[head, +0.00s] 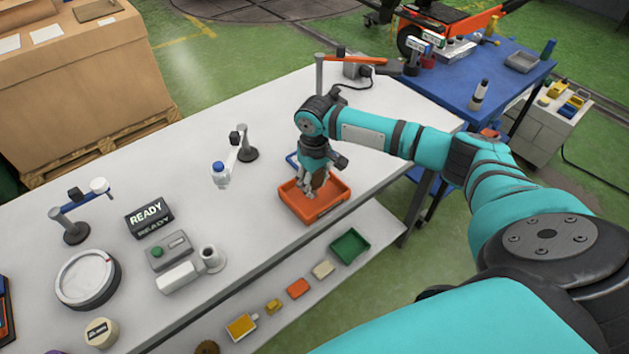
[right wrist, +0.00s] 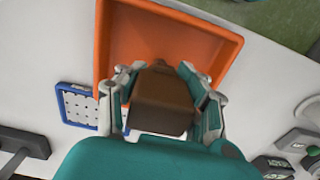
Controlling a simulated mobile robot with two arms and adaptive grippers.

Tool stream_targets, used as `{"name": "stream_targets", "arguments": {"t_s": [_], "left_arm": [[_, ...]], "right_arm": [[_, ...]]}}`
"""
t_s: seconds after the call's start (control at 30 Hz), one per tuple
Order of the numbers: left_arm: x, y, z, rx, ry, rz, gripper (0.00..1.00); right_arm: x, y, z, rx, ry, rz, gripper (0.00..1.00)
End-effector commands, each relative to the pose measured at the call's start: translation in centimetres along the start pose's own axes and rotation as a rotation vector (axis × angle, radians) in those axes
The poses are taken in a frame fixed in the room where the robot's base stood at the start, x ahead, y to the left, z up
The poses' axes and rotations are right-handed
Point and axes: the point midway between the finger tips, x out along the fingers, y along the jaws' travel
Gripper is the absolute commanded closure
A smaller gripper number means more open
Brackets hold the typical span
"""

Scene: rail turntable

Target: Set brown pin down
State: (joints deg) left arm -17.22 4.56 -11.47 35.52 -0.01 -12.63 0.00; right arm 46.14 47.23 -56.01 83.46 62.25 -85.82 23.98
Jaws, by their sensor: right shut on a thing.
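The brown pin (right wrist: 163,101) is between the fingers of my right gripper (right wrist: 166,98) in the right wrist view. It looks like a dark brown block with a narrower end. In the head view my right gripper (head: 309,186) points down over the orange tray (head: 328,211), and the brown pin (head: 320,178) shows partly behind the fingers. The orange tray also shows in the right wrist view (right wrist: 225,40). I cannot tell whether the pin touches the tray floor. My left gripper is not in view.
A blue-rimmed tray (right wrist: 76,107) lies beside the orange tray. On the white table (head: 120,180) stand a READY sign (head: 148,216), a grey box with a green button (head: 169,250), a round dial (head: 88,279) and a small lamp-like stand (head: 246,152). A lower shelf holds a green tray (head: 350,246).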

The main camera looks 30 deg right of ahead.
Motion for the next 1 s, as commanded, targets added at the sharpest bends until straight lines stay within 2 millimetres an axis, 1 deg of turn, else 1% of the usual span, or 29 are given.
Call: {"name": "stream_targets", "arguments": {"t_s": [0.17,0.2,0.37,0.4,0.63,0.73,0.87,1.0], "left_arm": [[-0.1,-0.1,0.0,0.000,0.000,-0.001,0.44],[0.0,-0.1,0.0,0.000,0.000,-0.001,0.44],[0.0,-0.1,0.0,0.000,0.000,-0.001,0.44],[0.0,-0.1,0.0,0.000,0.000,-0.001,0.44],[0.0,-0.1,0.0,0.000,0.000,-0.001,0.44],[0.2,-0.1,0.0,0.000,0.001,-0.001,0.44],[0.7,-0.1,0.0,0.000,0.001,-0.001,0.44],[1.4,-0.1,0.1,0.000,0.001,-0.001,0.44]], "right_arm": [[0.2,0.0,0.0,0.001,0.000,0.000,1.00],[0.2,0.0,0.0,0.001,0.000,0.000,0.59],[0.2,0.0,0.0,0.000,0.000,0.000,0.38],[0.2,0.0,0.0,0.000,0.000,0.000,0.37],[0.1,0.0,0.0,0.000,0.000,0.000,0.37],[-0.3,0.0,-0.1,-0.001,0.002,0.000,0.37],[-2.2,0.0,-0.1,-0.001,0.005,0.001,0.37],[-5.2,0.0,-0.1,0.000,0.006,0.001,0.37]]}}
